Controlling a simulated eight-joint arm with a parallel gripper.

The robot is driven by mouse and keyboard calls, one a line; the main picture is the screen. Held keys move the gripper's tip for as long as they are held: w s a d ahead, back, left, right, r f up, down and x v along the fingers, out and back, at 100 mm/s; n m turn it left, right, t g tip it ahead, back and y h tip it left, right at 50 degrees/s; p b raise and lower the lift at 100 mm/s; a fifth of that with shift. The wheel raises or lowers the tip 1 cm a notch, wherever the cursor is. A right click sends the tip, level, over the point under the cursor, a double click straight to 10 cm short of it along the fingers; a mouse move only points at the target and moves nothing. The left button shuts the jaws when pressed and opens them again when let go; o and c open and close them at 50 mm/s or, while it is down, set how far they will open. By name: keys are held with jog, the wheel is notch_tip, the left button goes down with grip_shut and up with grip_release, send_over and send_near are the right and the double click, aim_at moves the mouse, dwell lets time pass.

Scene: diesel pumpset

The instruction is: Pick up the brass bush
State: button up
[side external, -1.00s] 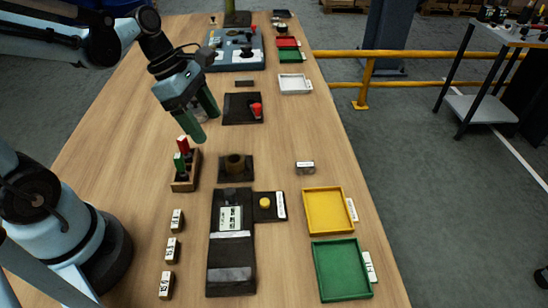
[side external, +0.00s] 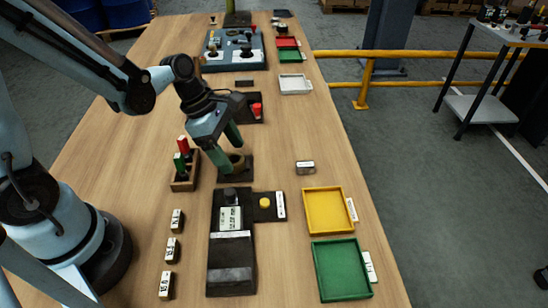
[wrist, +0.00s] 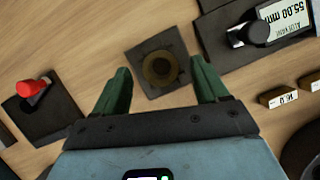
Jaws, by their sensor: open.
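The brass bush (side external: 237,162) is a short, dull brown-gold ring standing on a dark square plate (side external: 248,178) on the wooden bench. In the wrist view the bush (wrist: 160,69) shows from above as a round ring on its plate, ahead of and between the two green fingers. My gripper (side external: 230,158) is open and empty; it also shows in the wrist view (wrist: 160,88). In the side view its fingers hang above and about the bush and partly hide it. I cannot tell the exact height of the fingertips.
A wooden holder (side external: 186,184) with red and green handled tools stands close left. A gauge with a display (side external: 231,220) lies in front. A black plate with a red knob (side external: 257,110) is behind. Yellow (side external: 328,211) and green (side external: 341,269) trays are at right.

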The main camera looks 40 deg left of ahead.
jog(key=shift+x, duration=0.85)
jog(key=c, duration=1.2)
jog(key=shift+r, duration=0.2)
jog(key=shift+c, duration=0.2)
